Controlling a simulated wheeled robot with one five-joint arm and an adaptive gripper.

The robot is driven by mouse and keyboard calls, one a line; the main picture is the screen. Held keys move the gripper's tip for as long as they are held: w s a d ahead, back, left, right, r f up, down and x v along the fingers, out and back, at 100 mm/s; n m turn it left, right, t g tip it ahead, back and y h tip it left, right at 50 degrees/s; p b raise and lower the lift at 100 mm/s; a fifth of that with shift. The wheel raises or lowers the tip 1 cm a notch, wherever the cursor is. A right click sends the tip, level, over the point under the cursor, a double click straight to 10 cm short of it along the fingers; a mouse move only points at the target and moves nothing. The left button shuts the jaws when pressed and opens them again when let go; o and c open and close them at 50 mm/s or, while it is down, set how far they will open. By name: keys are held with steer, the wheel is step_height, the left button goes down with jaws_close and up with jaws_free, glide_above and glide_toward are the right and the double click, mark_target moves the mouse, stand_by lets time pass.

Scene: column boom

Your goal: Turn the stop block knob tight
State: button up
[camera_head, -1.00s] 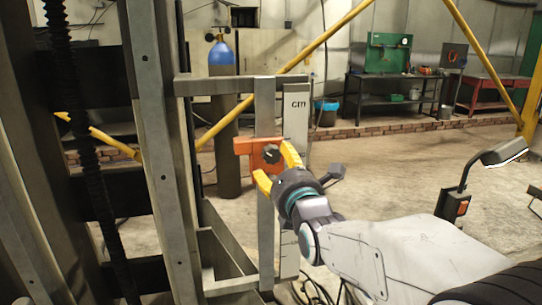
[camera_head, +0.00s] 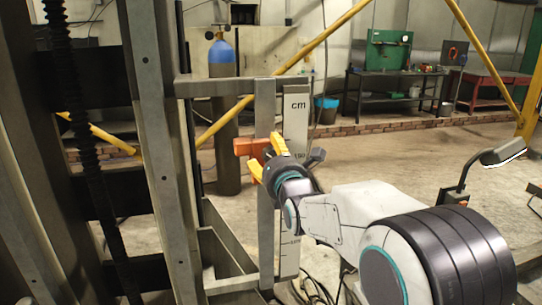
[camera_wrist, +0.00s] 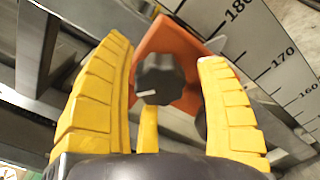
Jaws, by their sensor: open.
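The orange stop block (camera_head: 246,147) sits on a vertical metal bar beside the ruler. In the wrist view the block (camera_wrist: 174,42) carries a black fluted knob (camera_wrist: 158,78) with a short white mark near its lower left edge. My gripper (camera_head: 266,153) has yellow fingers and reaches the block from the right in the head view. In the wrist view my gripper (camera_wrist: 164,52) is open, with one finger on each side of the knob. Gaps show between the knob and both fingers. In the head view the fingers largely hide the knob.
A ruler marked in cm (camera_head: 296,125) stands just right of the block. A grey steel column (camera_head: 158,150) rises to the left. A gas cylinder with a blue top (camera_head: 222,60) stands behind. Workbenches are far back, with open floor before them.

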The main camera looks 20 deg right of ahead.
stand_by(0.3)
steer(key=c, duration=1.2)
steer(key=m+b, duration=0.1)
steer(key=b, duration=0.1)
steer(key=shift+f+b, duration=0.3)
steer(key=shift+m+b, duration=0.85)
steer(key=shift+m, duration=0.15)
steer(key=shift+r+m+b, duration=0.25)
steer(key=shift+m+b, duration=0.05)
steer(key=shift+m, duration=0.3)
steer(key=o, duration=1.2)
steer(key=s, duration=1.2)
